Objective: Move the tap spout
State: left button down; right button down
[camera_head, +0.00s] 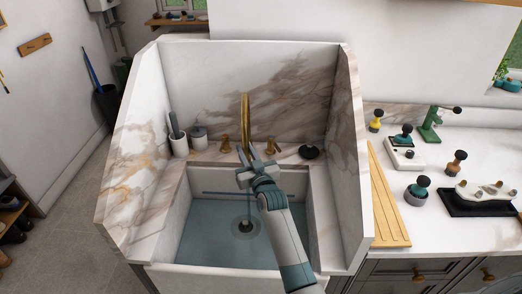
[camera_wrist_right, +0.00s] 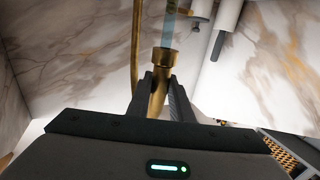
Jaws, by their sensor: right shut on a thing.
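The brass tap spout (camera_head: 245,112) rises at the back of the sink, between two brass tap handles, the left (camera_head: 225,145) and the right (camera_head: 271,147). My right gripper (camera_head: 246,157) reaches in over the sink and is shut on the spout near its outlet. In the right wrist view, the spout's brass end (camera_wrist_right: 164,58) sits between the two fingers (camera_wrist_right: 160,95). A pale blue stream of water (camera_wrist_right: 169,22) shows at the outlet. In the head view a thin blue stream falls toward the drain (camera_head: 244,226). My left gripper is not in view.
The sink basin (camera_head: 200,235) has high marble walls on the left, back and right. A wooden drainboard (camera_head: 385,200) and several tools lie to the right.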

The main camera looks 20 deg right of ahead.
jog(key=shift+w+a, duration=0.35)
jog(key=shift+a, duration=0.55)
jog(key=c, duration=1.6)
grip_release()
jog(key=shift+s, duration=0.2)
jog(key=s+b, duration=0.1)
jog(key=s, duration=0.4)
jog(key=s+b, duration=0.2)
jog(key=s, duration=0.4)
jog(key=s+b, duration=0.1)
jog(key=s, duration=0.5)
jog(key=shift+a, duration=0.25)
